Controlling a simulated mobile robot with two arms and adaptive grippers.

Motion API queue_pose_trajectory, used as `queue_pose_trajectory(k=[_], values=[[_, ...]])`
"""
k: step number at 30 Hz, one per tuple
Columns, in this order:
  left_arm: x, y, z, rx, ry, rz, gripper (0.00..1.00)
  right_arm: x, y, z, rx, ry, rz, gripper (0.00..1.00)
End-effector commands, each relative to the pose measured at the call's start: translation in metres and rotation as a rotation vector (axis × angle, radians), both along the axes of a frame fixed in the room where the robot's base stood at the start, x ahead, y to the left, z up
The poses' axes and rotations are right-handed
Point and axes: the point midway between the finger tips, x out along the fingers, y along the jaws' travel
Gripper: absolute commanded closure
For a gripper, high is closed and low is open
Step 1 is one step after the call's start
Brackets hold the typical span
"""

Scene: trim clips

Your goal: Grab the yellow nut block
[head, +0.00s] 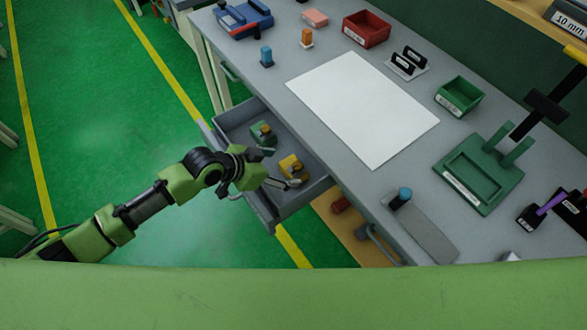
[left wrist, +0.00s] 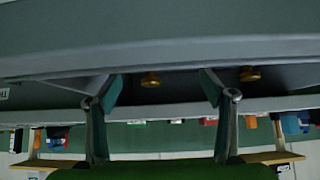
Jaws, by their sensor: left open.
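The yellow nut block (head: 291,162) sits in the open grey drawer (head: 232,121), toward its right end. A green block (head: 263,130) with a brass-coloured part on it sits in the same drawer, to the left. My left gripper (head: 285,168) is open beside the yellow block, its fingers spread around the near side of it; I cannot tell if they touch it. In the left wrist view my left gripper (left wrist: 160,86) shows two parted fingers with green pads. Two brass knobs (left wrist: 151,80) show there; their blocks are not clear. My right gripper is out of view.
The drawer walls stand close around the blocks. Above it, the grey workbench (head: 285,110) holds a white sheet (head: 362,105), a red bin (head: 367,28), a green bin (head: 460,96) and a green fixture (head: 478,175). Green floor (head: 90,130) is clear at left.

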Motion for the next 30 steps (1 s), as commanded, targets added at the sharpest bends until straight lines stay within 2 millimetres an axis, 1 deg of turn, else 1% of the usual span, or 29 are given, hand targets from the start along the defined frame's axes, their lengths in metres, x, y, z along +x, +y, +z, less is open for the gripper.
queue_pose_trajectory(k=[5, 10, 15, 19, 25, 26, 27, 29, 30], values=[[0.005, -0.005, -0.007, 0.000, 0.001, 0.001, 0.25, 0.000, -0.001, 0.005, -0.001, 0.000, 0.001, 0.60], [0.013, -0.015, -0.023, -0.002, 0.001, 0.000, 0.25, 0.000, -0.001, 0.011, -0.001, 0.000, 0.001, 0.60], [0.020, -0.024, -0.037, -0.001, 0.000, 0.001, 0.25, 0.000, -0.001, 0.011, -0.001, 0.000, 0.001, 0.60], [0.021, -0.026, -0.040, -0.001, -0.001, 0.000, 0.25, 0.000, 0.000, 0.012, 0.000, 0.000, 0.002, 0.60], [0.022, -0.026, -0.040, -0.001, -0.001, 0.000, 0.25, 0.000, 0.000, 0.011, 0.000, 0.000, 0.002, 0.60], [0.022, -0.026, -0.040, -0.001, -0.001, 0.000, 0.28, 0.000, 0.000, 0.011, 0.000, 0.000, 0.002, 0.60], [0.022, -0.026, -0.040, -0.001, -0.001, 0.000, 0.38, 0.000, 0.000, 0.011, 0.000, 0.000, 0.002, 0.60], [0.022, -0.026, -0.040, -0.001, -0.001, 0.000, 0.54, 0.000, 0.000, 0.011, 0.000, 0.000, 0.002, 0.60], [0.021, -0.026, -0.040, -0.001, -0.001, 0.000, 0.64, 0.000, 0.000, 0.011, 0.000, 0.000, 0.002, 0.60]])
